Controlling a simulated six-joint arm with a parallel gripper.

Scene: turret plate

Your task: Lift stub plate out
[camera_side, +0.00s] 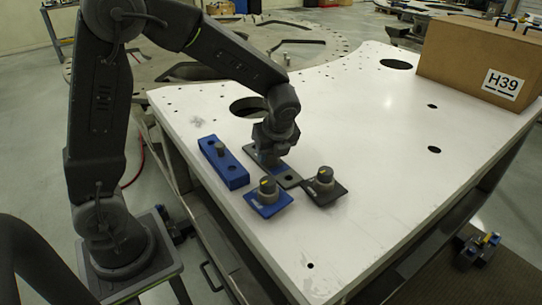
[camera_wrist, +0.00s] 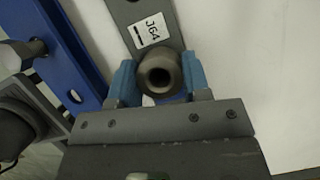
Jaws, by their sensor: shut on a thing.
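In the wrist view the plate (camera_wrist: 122,12) carries a white J64 label and a round hollow stub (camera_wrist: 160,76). My gripper (camera_side: 270,156) is over the plate in the side view and hides most of the stub there. In the wrist view my gripper (camera_wrist: 160,80) has its blue fingers on both sides of the stub, shut on it. Whether the plate is clear of the table cannot be told.
A blue bar (camera_side: 225,166) with holes and a grey peg lies left of the plate. A blue-based knob (camera_side: 266,200) and a black-based knob (camera_side: 324,186) stand close in front. A cardboard box (camera_side: 480,62) is at the back right. The table (camera_side: 390,150) is mostly clear to the right.

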